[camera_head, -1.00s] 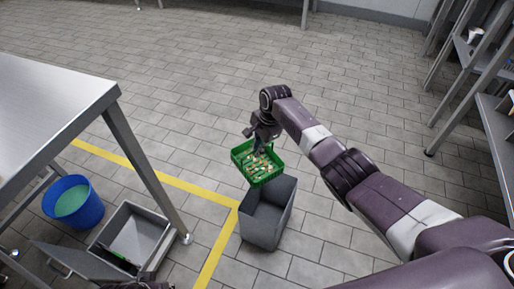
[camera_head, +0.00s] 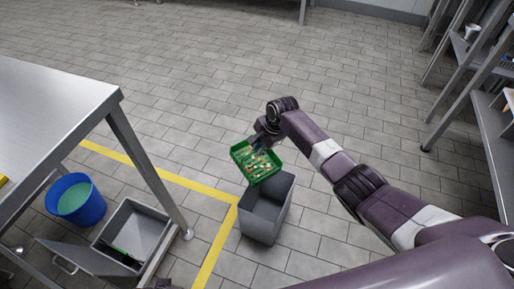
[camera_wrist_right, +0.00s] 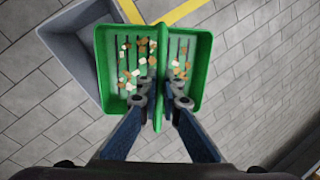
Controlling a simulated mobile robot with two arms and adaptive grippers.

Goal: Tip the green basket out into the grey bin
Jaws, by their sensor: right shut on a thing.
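The green basket (camera_head: 246,151) is held in the air at the far rim of the grey bin (camera_head: 263,220), partly over its opening. It looks tilted toward the bin, with small brown and pale pieces (camera_head: 262,163) still inside. My right gripper (camera_head: 260,141) is shut on the basket. In the right wrist view, the fingers of my right gripper (camera_wrist_right: 160,100) close on the green divider in the basket's middle (camera_wrist_right: 111,88). The grey bin's rim (camera_wrist_right: 65,25) shows behind the basket at upper left. The bin stands upright on the floor and its visible inside looks empty. My left gripper is not clearly seen.
A steel table (camera_head: 60,95) stands at the left. Near its legs are a blue bucket (camera_head: 76,200) with green contents and an open grey box (camera_head: 133,235). Yellow floor tape (camera_head: 180,178) runs beside the bin. Shelving (camera_head: 480,90) stands at the right.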

